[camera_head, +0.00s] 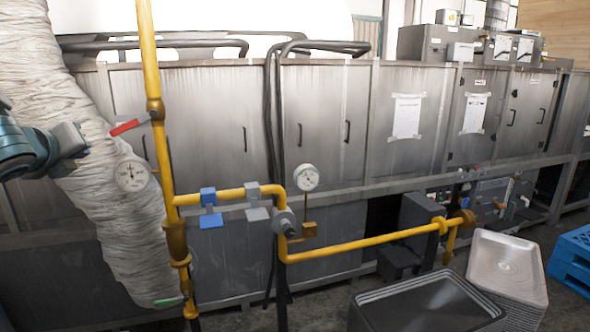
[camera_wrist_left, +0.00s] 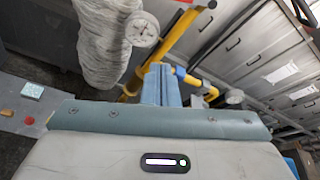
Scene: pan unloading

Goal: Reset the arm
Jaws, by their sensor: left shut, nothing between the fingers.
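My left arm comes in at the left edge of the head view, raised in the air. Its gripper (camera_head: 72,140) shows there as a grey shape in front of the white wrapped duct. In the left wrist view the two light blue fingers (camera_wrist_left: 161,85) lie side by side, closed together with nothing between them. My right gripper is in neither view.
Yellow pipes (camera_head: 152,60) with gauges (camera_head: 306,177) and valves stand in front of a long steel machine (camera_head: 220,120). A dark pan stack (camera_head: 430,305), a lighter pan stack (camera_head: 507,265) and a blue pallet (camera_head: 572,262) are at lower right.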

